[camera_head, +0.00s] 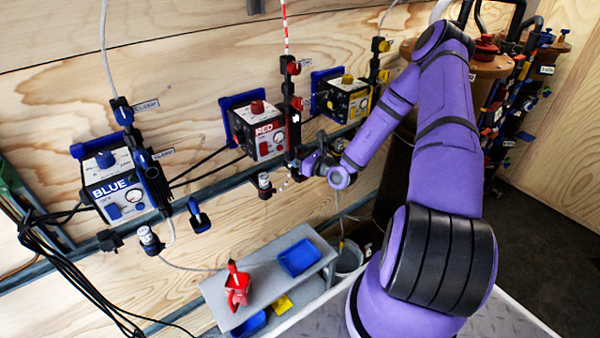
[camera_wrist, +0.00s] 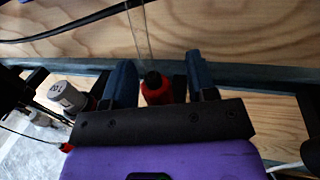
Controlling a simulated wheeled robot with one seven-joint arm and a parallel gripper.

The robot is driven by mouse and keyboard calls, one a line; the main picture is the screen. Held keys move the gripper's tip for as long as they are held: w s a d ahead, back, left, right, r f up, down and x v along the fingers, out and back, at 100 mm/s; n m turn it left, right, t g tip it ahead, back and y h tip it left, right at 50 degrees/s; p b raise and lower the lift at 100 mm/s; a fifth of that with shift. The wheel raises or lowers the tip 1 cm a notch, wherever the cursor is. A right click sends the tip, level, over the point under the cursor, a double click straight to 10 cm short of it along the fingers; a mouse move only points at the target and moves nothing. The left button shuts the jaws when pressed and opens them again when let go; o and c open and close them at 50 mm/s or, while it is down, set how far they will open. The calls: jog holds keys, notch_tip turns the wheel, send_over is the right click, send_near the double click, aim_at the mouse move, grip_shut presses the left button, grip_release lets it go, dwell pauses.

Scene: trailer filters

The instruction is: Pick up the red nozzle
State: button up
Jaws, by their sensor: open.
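In the wrist view, a red nozzle-like piece with a black tip (camera_wrist: 157,92) stands between the two dark blue fingers of my gripper (camera_wrist: 161,82). The fingers are open, with a visible gap on the right side of the piece; contact on the left is unclear. Its lower part is hidden by my gripper's dark body. In the head view, my gripper (camera_head: 306,166) is at the wall rail, just below and right of the RED box (camera_head: 258,128). The piece between the fingers is hard to make out there.
A BLUE box (camera_head: 118,188) and a yellow box (camera_head: 342,98) are on the wooden wall beside the RED one. A small filter canister (camera_wrist: 68,97) is left of the fingers. A red object (camera_head: 237,287) and blue tray (camera_head: 298,258) sit on the grey shelf below.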

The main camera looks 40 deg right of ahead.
jog(key=shift+c, duration=0.2)
grip_shut()
jog(key=shift+r, duration=0.1)
